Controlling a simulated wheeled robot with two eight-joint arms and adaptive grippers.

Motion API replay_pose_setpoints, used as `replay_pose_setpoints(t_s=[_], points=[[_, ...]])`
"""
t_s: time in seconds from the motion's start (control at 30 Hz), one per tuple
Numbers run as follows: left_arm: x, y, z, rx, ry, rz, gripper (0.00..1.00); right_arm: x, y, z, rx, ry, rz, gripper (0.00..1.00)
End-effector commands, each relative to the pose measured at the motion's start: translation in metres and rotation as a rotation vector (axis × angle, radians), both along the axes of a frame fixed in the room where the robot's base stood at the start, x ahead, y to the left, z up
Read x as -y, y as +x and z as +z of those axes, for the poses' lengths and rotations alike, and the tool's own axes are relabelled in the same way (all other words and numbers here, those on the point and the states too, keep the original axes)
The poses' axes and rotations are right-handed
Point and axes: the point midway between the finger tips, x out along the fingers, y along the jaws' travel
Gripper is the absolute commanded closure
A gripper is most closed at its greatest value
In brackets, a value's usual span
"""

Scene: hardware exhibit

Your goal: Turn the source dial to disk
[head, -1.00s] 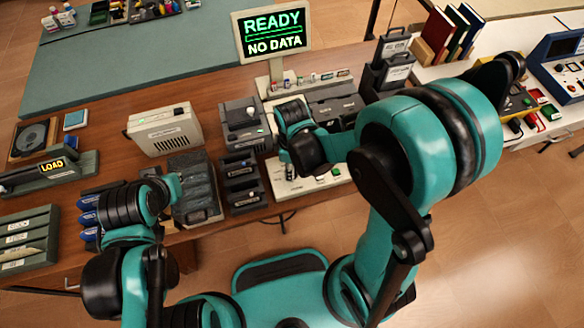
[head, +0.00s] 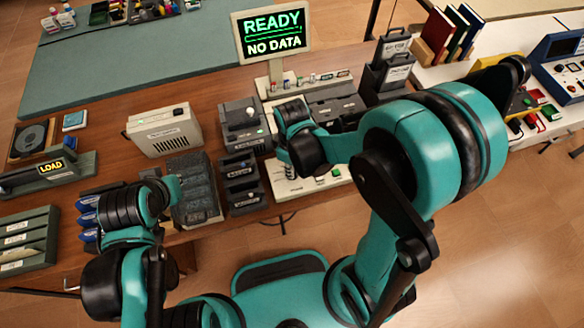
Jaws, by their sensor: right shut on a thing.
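The off-white control panel (head: 285,188) with small coloured buttons stands at the front edge of the wooden table, below the monitor. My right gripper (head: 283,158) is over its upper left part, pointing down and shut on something. My own wrist hides its fingertips and what they hold, so I cannot see the source dial or its pointer. The monitor (head: 271,31) reads "READY" and "NO DATA". My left gripper (head: 172,188) is at the left, by a dark grey block (head: 195,190); its fingers are not clear.
Grey units (head: 243,123) and a beige box (head: 164,130) stand left of the panel. Dark drive cases (head: 390,70) stand to its right. A "LOAD" unit (head: 50,168) and a grey-green rack (head: 25,240) are at far left. Books (head: 450,30) stand at upper right.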

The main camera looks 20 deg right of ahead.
Motion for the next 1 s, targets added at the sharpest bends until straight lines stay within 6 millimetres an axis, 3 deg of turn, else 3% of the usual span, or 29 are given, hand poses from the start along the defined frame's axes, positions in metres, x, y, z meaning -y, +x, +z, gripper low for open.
replay_pose_setpoints(t_s=[1.0], points=[[0.000, 0.000, -0.012, 0.000, 0.000, 0.000, 1.00, 0.000, 0.000, 0.000, 0.000, 0.000, -0.933, 1.00]])
